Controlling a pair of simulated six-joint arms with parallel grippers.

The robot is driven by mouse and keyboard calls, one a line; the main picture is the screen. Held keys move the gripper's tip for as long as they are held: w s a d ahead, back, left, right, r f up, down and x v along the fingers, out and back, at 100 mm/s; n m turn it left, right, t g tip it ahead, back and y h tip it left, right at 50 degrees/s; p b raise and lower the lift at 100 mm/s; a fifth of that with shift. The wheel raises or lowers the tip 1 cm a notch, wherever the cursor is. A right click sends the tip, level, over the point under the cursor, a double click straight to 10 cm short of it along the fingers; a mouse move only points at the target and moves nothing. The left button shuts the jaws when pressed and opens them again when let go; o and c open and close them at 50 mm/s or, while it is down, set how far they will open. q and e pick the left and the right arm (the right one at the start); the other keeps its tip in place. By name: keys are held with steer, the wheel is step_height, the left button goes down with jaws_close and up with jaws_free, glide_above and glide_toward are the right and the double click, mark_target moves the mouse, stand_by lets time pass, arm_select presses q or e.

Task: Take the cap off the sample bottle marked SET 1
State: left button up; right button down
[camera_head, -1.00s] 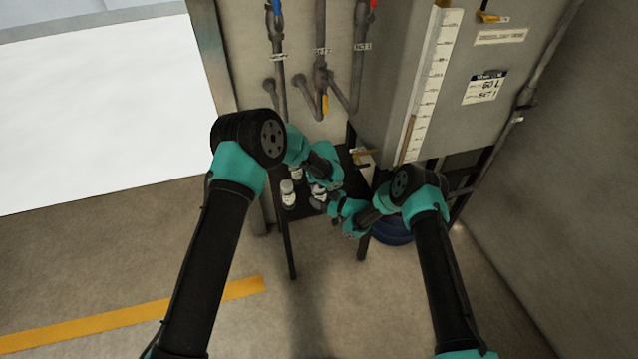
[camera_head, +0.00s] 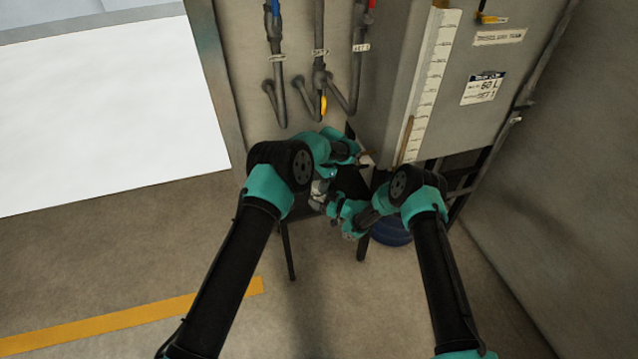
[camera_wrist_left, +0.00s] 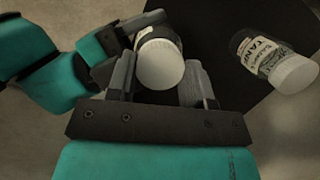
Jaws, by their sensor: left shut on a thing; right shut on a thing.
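A sample bottle with a white cap (camera_wrist_left: 160,64) stands between the fingers of my left gripper (camera_wrist_left: 160,82) in the left wrist view. The left gripper is shut on the cap. The bottle's label is mostly hidden, so I cannot read SET 1 on it. My right gripper (camera_wrist_left: 128,40) comes in from the left of that view and is shut on the same bottle, lower down. In the head view the bottle (camera_head: 319,188) is small and partly covered by both grippers. Whether the cap has turned or lifted cannot be told.
A second white-capped bottle (camera_wrist_left: 270,62), its label reading TANK, is to the right in the left wrist view. The dark stand (camera_head: 350,182) bears the bottles. Pipes (camera_head: 318,60) and the grey tank (camera_head: 390,90) rise close behind. A blue drum (camera_head: 392,232) is beside the stand.

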arm_select(q)
steer(key=n+g, duration=0.1)
steer(key=n, duration=0.3)
steer(key=shift+h, duration=0.3)
steer(key=o, duration=1)
steer(key=shift+r, duration=2.25)
arm_select(e)
steer(key=shift+c, duration=0.9)
jaws_free()
